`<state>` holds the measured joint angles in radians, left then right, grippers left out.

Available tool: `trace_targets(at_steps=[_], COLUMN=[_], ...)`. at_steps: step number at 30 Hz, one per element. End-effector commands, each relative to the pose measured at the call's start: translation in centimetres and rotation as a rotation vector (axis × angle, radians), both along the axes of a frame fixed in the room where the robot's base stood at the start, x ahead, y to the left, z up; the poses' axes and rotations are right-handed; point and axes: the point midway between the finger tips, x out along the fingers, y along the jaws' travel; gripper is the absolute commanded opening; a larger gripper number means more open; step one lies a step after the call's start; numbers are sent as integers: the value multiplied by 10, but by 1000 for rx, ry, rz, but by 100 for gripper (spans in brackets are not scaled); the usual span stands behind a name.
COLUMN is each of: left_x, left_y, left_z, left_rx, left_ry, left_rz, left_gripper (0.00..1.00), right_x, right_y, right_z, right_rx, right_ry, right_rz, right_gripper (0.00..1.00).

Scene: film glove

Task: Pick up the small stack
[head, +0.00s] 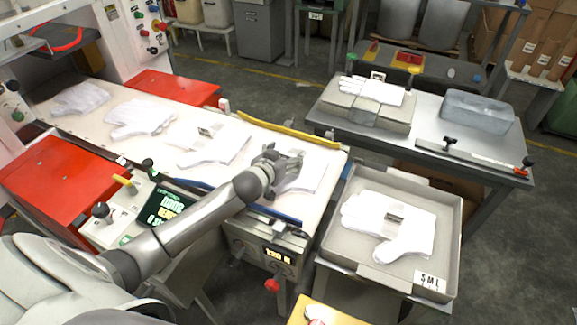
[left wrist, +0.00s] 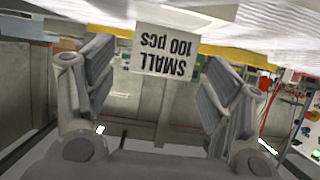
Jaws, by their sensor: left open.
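My left gripper (head: 284,168) reaches over the front end of the white belt, at a white glove stack (head: 312,172) that it partly hides. In the left wrist view the open fingers of the gripper (left wrist: 160,66) stand either side of a white label (left wrist: 163,52) reading "SMALL 100 pcs", upside down. The white layers of the stack (left wrist: 265,22) fill the top of that view. The fingers do not visibly close on anything; contact cannot be told. My right gripper is not in view.
Several other glove stacks, one with a label band (head: 222,143), lie farther back on the belt. A yellow bar (head: 288,134) runs along the belt's far edge. A grey tray (head: 345,262) at right holds a banded glove stack (head: 368,213). A table (head: 430,112) stands behind it.

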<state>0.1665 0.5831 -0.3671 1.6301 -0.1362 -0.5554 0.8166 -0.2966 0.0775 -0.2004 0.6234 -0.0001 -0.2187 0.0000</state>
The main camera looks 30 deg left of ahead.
Motion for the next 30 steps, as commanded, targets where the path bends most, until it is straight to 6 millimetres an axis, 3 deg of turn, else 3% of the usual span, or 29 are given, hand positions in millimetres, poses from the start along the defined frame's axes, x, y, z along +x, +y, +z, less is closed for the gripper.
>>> trace_targets(at_steps=[8,22,30], left_x=[1,1,1], left_y=[0,0,0], left_z=[0,0,1], left_rx=[0,0,1], left_ry=[0,0,-1], left_rz=[0,0,0], left_gripper=[72,12,11], right_x=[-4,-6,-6], right_y=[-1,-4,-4], right_z=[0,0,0], right_rx=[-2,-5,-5], right_ry=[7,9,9], right_rz=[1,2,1], right_gripper=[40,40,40])
